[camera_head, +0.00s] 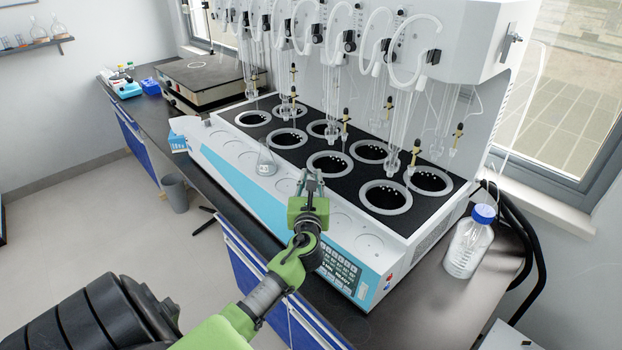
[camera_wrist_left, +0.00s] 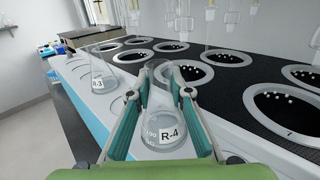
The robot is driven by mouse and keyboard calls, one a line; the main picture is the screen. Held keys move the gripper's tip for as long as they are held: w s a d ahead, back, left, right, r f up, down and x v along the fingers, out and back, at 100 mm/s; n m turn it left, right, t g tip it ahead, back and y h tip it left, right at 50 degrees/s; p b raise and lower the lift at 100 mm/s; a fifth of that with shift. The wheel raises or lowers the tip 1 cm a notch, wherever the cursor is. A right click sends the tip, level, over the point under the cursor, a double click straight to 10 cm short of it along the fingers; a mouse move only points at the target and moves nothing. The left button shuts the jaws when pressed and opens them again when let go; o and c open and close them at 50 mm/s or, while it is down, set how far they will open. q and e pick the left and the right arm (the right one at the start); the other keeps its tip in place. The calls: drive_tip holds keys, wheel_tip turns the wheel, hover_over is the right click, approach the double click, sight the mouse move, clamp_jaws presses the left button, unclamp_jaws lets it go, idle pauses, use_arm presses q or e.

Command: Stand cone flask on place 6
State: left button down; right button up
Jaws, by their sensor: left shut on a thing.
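A clear cone flask labelled R-4 (camera_wrist_left: 170,142) is between the fingers of my left gripper (camera_wrist_left: 164,85), which is shut on it. In the head view my left gripper (camera_head: 311,180) is over the white front ledge (camera_head: 352,232) of the distiller and mostly hides this flask. I cannot tell whether the flask touches the ledge. My right gripper is not in view.
The black heater top (camera_head: 318,135) with several ringed wells lies behind the ledge, under hanging glass tubes. A blue-capped bottle (camera_head: 470,242) stands to the right on the dark bench. Round places at the ledge's right end (camera_head: 369,243) are clear.

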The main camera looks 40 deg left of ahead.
use_arm(q)
drive_tip(key=c, duration=1.8)
unclamp_jaws()
drive_tip(key=shift+s+d, duration=0.1)
drive_tip(key=b+v, duration=0.2)
drive_tip(key=v, duration=1)
